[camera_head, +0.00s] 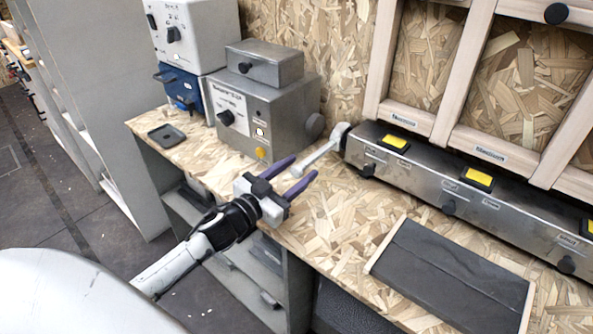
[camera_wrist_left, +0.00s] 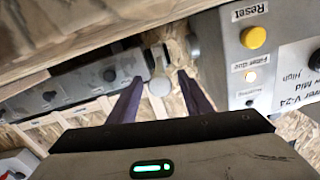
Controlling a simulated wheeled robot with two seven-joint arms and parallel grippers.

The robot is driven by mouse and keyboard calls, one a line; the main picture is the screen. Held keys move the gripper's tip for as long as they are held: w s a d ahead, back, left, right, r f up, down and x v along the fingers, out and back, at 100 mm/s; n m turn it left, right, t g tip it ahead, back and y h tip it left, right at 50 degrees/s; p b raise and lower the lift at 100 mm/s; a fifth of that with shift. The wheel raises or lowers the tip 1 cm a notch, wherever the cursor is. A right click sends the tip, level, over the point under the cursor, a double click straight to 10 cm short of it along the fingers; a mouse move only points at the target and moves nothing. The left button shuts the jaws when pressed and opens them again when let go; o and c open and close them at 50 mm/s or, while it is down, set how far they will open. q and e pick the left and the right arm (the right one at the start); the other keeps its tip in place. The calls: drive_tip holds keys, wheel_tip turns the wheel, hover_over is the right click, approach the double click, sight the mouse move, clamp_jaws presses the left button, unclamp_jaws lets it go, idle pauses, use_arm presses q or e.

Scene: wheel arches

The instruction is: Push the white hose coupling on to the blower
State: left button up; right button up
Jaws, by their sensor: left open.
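The blower (camera_head: 268,118) is a grey metal box on the wooden bench, with a knob, a lit button and a yellow button; in the left wrist view its front (camera_wrist_left: 262,75) is at the right. A round dark port (camera_head: 315,125) sticks out of its right side. A whitish hose piece (camera_head: 320,155), apparently the coupling, slants down from the long grey unit, its rounded end near my fingers. In the left wrist view a white round end (camera_wrist_left: 159,86) shows between the fingers. My left gripper (camera_head: 304,166) is open, its purple fingers apart; contact cannot be told.
A long grey unit (camera_head: 460,190) with yellow switches runs along the back right, below wooden frames. A dark panel (camera_head: 450,275) lies at the front right of the bench. A small black tray (camera_head: 166,135) is at the left. Bare bench lies between gripper and panel.

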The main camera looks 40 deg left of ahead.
use_arm(q)
clamp_jaws()
drive_tip(key=shift+w+a+r+p, duration=0.1)
drive_tip(key=shift+w+a+p, duration=0.1)
drive_tip(key=shift+a, duration=1.4)
drive_tip(key=shift+w+a+p, duration=0.1)
drive_tip(key=shift+a+p, duration=0.1)
drive_tip(key=shift+a, duration=1.35)
unclamp_jaws()
drive_tip(key=shift+a, duration=0.1)
drive_tip(key=shift+s, duration=0.15)
drive_tip(key=shift+s, duration=0.2)
drive_tip(key=s, duration=0.9)
drive_tip(key=shift+s+a, duration=0.3)
drive_tip(key=shift+s, duration=0.1)
